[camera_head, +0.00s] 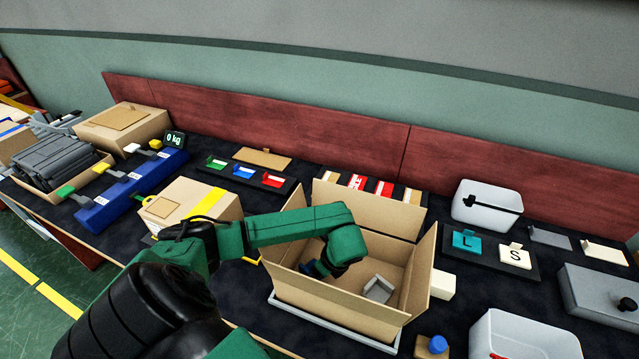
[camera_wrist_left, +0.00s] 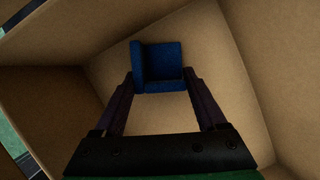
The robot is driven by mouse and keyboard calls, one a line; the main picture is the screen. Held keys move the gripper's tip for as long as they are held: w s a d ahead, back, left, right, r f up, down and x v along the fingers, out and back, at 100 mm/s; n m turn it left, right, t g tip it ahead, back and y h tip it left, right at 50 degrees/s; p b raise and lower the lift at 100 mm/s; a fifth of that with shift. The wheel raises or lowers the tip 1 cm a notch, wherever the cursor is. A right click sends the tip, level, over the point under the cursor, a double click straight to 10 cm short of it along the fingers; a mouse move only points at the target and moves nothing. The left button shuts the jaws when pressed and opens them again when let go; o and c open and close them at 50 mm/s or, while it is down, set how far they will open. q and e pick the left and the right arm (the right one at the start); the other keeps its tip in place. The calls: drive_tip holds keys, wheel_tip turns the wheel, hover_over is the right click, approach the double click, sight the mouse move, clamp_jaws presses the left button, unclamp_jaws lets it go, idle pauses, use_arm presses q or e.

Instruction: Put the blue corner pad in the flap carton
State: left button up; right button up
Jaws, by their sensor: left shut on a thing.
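The flap carton (camera_head: 345,306) stands open on the table, its flaps spread outward. My left arm reaches over its left wall and my left gripper (camera_head: 318,270) is inside it, mostly hidden by the arm. In the left wrist view, the left gripper (camera_wrist_left: 160,80) is shut on the blue corner pad (camera_wrist_left: 158,60), an L-shaped block held between the fingertips. Brown carton walls surround it. I cannot tell whether the pad touches the carton floor. A grey corner pad (camera_head: 377,289) lies on the carton floor to the right. My right gripper is not in view.
A taped box (camera_head: 190,205) stands left of the carton. A tray with teal L and white S blocks (camera_head: 490,258) and a white bin (camera_head: 487,203) are on the right. Another white bin (camera_head: 525,335) is at the front right. Small coloured pieces lie on a dark tray (camera_head: 240,182) behind.

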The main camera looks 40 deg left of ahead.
use_arm(q)
drive_tip(key=shift+w+f, duration=0.1)
drive_tip(key=o, duration=1.2)
drive_tip(key=shift+o, duration=0.2)
drive_tip(key=b+v, duration=0.1)
drive_tip(key=v, duration=1.1)
